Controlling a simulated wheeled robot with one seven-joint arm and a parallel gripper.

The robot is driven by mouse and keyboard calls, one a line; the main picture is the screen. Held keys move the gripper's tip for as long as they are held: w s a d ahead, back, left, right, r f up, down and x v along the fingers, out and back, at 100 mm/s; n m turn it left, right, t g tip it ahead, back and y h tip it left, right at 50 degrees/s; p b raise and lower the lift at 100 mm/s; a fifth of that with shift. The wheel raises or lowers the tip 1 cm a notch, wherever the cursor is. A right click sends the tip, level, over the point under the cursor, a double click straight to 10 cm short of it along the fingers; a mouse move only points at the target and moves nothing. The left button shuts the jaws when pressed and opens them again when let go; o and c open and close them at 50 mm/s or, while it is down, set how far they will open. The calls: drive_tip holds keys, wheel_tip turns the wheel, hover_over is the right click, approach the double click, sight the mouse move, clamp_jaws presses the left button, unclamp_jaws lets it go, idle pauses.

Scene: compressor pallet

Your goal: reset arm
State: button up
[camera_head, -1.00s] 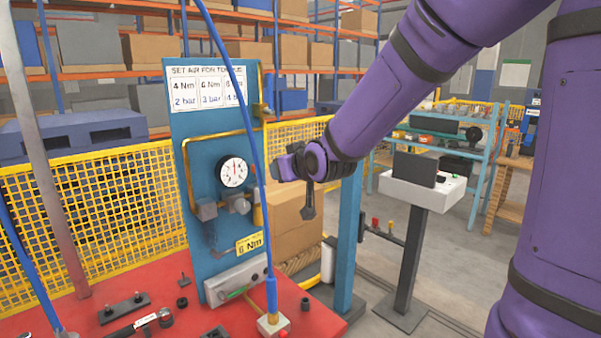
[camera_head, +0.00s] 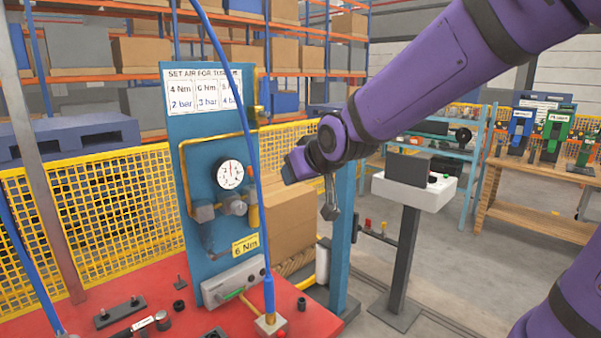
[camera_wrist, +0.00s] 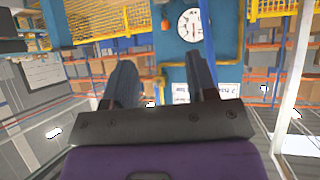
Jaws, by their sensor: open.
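My purple arm reaches in from the upper right in the head view. The panel's pressure gauge (camera_head: 230,174) is left of my gripper, and the gauge also shows in the wrist view (camera_wrist: 190,24).
A red table (camera_head: 240,318) with small tools lies at the lower left. A blue hose (camera_head: 262,200) hangs before the panel. A white pedestal box (camera_head: 412,193) stands right of my gripper. A yellow mesh fence (camera_head: 110,200) runs behind.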

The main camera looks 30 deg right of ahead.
idle(0.3)
drive_tip(key=s+d+g, duration=0.1)
drive_tip(key=s+g, duration=0.2)
drive_tip(key=s, duration=0.8)
drive_tip(key=s+d+m+g, duration=0.1)
drive_tip(key=s+g, duration=0.1)
drive_tip(key=s, duration=1)
drive_tip(key=shift+d+r+g+h, duration=0.25)
drive_tip(key=shift+d+g+h, duration=0.05)
drive_tip(key=shift+d+g, duration=0.1)
